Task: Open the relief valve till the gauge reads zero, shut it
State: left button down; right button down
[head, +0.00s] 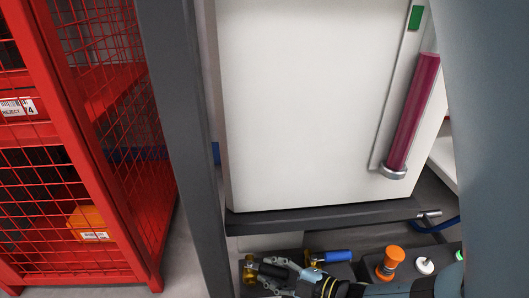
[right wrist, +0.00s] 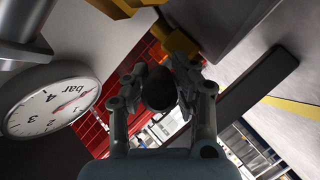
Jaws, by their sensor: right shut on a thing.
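My right gripper (head: 276,274) comes in from the lower right and is shut on a black valve handle (head: 268,270). The handle joins a brass valve body (head: 250,268) at its left. In the right wrist view the dark rounded handle end (right wrist: 158,90) sits between the two fingers, with brass parts (right wrist: 180,44) beyond it. The round white pressure gauge (right wrist: 50,100) is at the left of that view, marked "bar", with a red needle; its exact reading I cannot tell. My left gripper is not in view.
A second valve with a blue handle (head: 334,256) lies just behind my gripper. An orange knob (head: 390,262) and a white button (head: 424,266) stand to the right. A white cabinet (head: 305,110) is behind, a grey post (head: 185,140) and red mesh cage (head: 100,150) to the left.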

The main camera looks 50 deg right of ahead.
dwell(0.3)
jog(key=c, duration=1.1)
grip_release()
jog(key=v, duration=1.2)
jog(key=shift+c, duration=0.2)
